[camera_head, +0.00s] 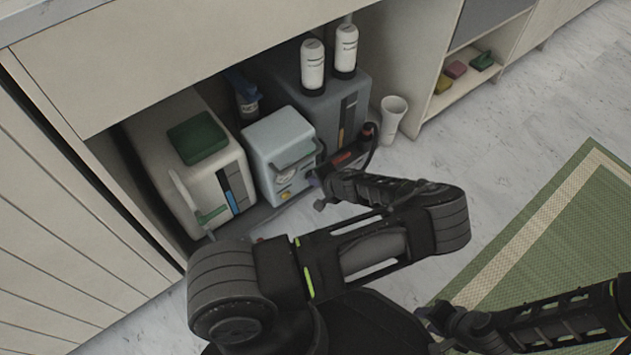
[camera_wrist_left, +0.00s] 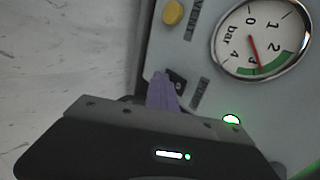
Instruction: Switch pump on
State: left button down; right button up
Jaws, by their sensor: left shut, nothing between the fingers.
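The pump is a pale grey box (camera_head: 275,140) with a dial and a yellow button on its front, inside the open cabinet. In the left wrist view, its gauge (camera_wrist_left: 262,40) has a red needle near 3. A small black switch (camera_wrist_left: 178,80) sits beside a label, and a green lamp (camera_wrist_left: 231,119) is lit. My left gripper (camera_head: 316,181) is in front of the pump's right side. Its purple fingertips (camera_wrist_left: 163,92) are shut and empty, right at the switch and partly covering it; contact is unclear. My right gripper (camera_head: 428,316) is low at the right, away from the pump.
A cream machine (camera_head: 190,145) with a green box on top stands left of the pump. A dark grey unit (camera_head: 345,100) bearing two white bottles stands behind right. A white cup (camera_head: 392,115) stands right. The yellow vent button (camera_wrist_left: 173,13) is close to the switch.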

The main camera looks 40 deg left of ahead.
pick_arm(q)
jog(key=shift+s+a+r, duration=0.15)
jog(key=shift+s+a, duration=0.05)
jog(key=shift+a, duration=0.1)
pick_arm(e)
jog(key=shift+r, duration=0.15)
